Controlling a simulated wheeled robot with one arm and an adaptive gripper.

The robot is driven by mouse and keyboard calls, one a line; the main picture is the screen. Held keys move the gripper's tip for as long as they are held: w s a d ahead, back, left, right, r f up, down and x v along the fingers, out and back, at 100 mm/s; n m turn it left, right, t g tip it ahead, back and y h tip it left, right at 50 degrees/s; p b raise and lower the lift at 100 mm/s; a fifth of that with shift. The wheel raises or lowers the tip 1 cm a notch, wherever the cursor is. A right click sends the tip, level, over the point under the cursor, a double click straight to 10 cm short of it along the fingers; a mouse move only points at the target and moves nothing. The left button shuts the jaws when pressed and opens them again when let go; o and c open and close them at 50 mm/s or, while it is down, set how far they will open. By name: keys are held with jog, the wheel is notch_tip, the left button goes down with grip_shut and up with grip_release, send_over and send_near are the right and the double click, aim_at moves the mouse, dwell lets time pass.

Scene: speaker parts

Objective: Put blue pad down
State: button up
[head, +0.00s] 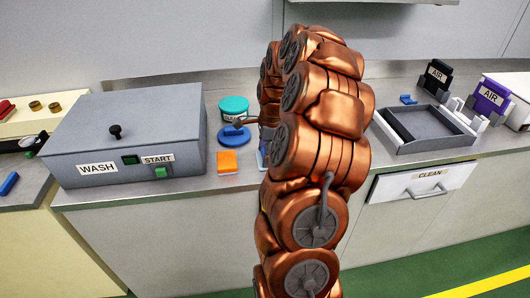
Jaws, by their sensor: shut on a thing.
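The blue pad (263,157) shows only as a narrow strip at the left edge of my arm, at counter height beside the orange pad (227,161). My arm hides the rest of it. My gripper (262,138) is mostly hidden behind my copper-coloured arm and is shut on the blue pad. The fingertips cannot be made out, and I cannot tell whether the pad touches the counter.
A round blue dish (232,137) and a teal-lidded jar (234,106) stand just left of my arm. The grey WASH box (125,140) stands further left. On the right are a grey tray (430,125), AIR holders (490,98) and the CLEAN drawer (420,184).

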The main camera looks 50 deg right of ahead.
jog(key=o, duration=1.3)
jog(key=shift+o, duration=0.2)
